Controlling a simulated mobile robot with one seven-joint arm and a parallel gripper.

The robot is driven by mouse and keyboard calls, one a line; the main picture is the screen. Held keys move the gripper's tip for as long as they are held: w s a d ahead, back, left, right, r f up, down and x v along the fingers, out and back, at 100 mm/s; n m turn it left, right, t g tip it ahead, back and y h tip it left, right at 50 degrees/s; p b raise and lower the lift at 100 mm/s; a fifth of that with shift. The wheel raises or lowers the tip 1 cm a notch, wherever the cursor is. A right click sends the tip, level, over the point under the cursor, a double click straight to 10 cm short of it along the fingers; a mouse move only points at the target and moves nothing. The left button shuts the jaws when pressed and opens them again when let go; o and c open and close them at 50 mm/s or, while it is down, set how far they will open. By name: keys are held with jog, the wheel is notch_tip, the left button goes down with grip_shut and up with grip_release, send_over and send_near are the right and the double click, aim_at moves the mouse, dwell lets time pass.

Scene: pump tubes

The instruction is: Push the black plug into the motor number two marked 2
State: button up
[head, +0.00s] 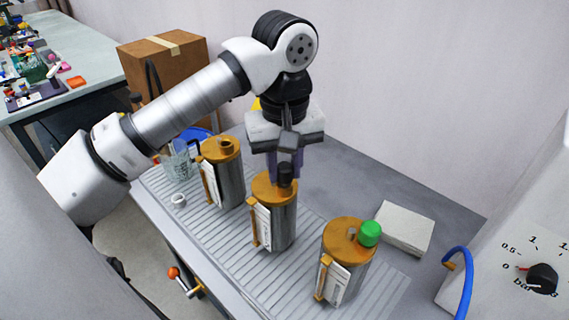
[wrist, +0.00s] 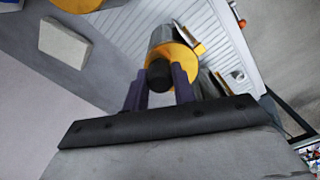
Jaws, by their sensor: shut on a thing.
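Three steel motors with orange tops stand in a row. The middle motor (head: 283,224) is under my gripper; I cannot read a 2 on its label, which faces left. My gripper (head: 287,163) points down and is shut on the black plug (head: 286,175). The plug sits upright at the middle motor's top and seems to touch it; how deep it sits I cannot tell. In the wrist view the plug (wrist: 159,75) lies between the two dark fingers, over the orange top (wrist: 183,54). The port under it is hidden.
The left motor (head: 231,185) has an orange open port. The right motor (head: 352,258) carries a green cap (head: 370,233). A white block (head: 404,228) lies behind it. A glass mug (head: 178,164) and white ring (head: 178,200) are at left. A blue hose (head: 466,285) is at right.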

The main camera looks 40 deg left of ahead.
aim_at(285, 165)
jog(key=shift+f+b, duration=0.5)
jog(key=shift+f, duration=0.05)
jog(key=o, duration=1.1)
jog(key=shift+r, duration=0.1)
notch_tip(285, 165, up, 14)
jog(key=p, duration=0.9)
